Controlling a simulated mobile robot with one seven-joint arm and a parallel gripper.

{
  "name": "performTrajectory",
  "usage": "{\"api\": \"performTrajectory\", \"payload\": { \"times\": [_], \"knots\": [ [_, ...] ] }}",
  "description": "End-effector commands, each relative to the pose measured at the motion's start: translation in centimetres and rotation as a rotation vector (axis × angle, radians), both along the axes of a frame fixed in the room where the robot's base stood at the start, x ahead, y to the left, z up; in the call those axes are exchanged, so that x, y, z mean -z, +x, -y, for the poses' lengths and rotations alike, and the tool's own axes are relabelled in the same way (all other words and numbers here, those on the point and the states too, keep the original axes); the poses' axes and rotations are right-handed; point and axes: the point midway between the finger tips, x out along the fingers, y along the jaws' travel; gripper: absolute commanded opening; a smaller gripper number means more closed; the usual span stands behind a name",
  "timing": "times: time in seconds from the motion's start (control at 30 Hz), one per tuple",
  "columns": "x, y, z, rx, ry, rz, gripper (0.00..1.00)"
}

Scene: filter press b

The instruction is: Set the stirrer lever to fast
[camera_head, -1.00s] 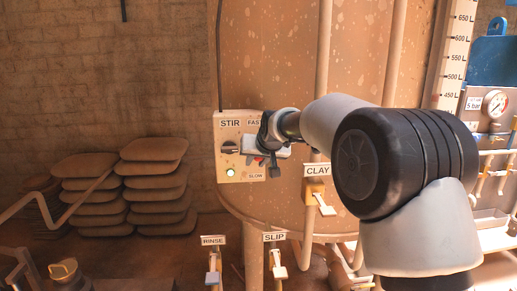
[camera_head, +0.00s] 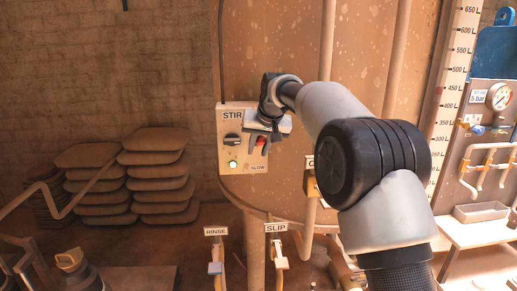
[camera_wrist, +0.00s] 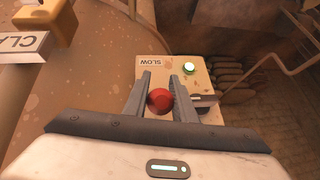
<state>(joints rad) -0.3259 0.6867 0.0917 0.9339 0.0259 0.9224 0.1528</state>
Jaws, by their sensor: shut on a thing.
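The stirrer control box (camera_head: 226,155) is a pale panel on the tank, marked STIR, with a SLOW label (camera_head: 258,168) at its lower right. The stirrer lever's red knob (camera_head: 262,143) shows well above SLOW, partly covered by my gripper (camera_head: 262,138). In the wrist view the red knob (camera_wrist: 159,100) sits between the two grey fingers of my gripper (camera_wrist: 160,92), which is shut on it. The SLOW label (camera_wrist: 152,62) lies beyond the fingertips there, upside down. The FAST end of the panel is hidden behind my gripper.
Beside the lever are a black selector knob (camera_head: 232,141) and a lit green lamp (camera_head: 233,164). The RINSE (camera_head: 215,268) and SLIP (camera_head: 280,262) valve levers stand below. A yellow CLAY valve (camera_wrist: 45,18) is near my arm. Stacked bags (camera_head: 160,190) lie at left.

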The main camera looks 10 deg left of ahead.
Motion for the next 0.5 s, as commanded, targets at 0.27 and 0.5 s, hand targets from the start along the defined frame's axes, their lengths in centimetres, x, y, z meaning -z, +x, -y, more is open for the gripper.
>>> {"api": "performTrajectory", "payload": {
  "times": [0.27,0.5],
  "knots": [
    [0.03,-0.05,-0.12,-0.001,0.002,0.0,0.42],
    [-0.15,-0.09,0.0,0.0,0.001,0.001,0.42]
  ]
}}
